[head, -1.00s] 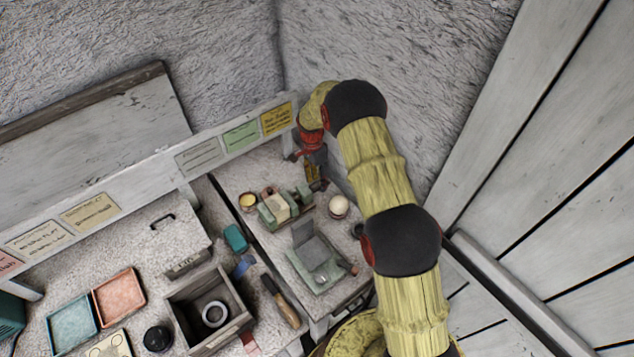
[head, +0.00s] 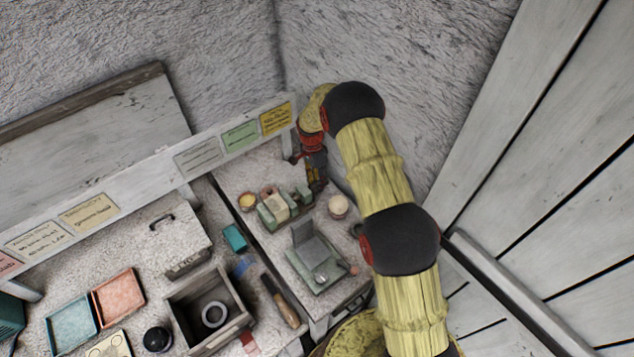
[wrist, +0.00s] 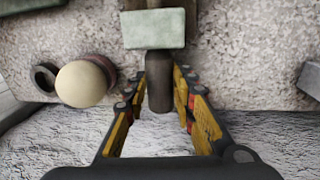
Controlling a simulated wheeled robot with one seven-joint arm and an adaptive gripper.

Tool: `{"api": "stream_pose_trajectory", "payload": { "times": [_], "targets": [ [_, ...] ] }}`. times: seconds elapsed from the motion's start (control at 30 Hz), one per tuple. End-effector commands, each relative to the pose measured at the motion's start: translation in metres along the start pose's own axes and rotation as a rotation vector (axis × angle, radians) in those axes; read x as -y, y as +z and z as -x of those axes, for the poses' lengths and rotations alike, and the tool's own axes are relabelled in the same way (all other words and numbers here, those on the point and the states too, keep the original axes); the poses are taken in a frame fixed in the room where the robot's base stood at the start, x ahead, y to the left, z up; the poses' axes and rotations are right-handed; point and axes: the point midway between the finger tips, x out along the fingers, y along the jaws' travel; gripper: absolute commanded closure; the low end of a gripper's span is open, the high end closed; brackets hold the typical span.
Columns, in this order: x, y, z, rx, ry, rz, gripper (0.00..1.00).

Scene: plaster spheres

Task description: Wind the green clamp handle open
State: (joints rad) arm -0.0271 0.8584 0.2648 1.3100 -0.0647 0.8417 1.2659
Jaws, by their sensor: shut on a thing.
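The green clamp (head: 303,195) stands on the small bench at the back, with a cream block (head: 277,203) between its pale green parts. In the wrist view, its pale green end block (wrist: 154,28) is at the top. A dark grey-brown cylindrical handle (wrist: 160,85) sticks out from that block toward me. My gripper (head: 316,184) points down at the clamp's right end. In the head view the handle is hidden by my gripper.
A pale sphere (head: 338,206) sits close beside my gripper; in the wrist view it is left of the fingers. A dark ring (wrist: 45,78) lies beyond it. A green-grey fixture (head: 318,262) with an upright plate stands nearer. A wall is close behind my gripper.

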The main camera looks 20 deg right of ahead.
Motion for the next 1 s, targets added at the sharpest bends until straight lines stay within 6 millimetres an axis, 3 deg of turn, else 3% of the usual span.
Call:
{"api": "stream_pose_trajectory", "payload": {
  "times": [0.2, 0.53, 1.0],
  "targets": [
    [0.0001, 0.0000, 0.0001, 0.000, 0.000, 0.000, 1.00],
    [-0.0012, 0.0002, -0.0005, 0.002, -0.047, -0.001, 1.00],
    [-0.0047, -0.0003, -0.0035, 0.004, -0.285, -0.003, 1.00]
  ]
}}
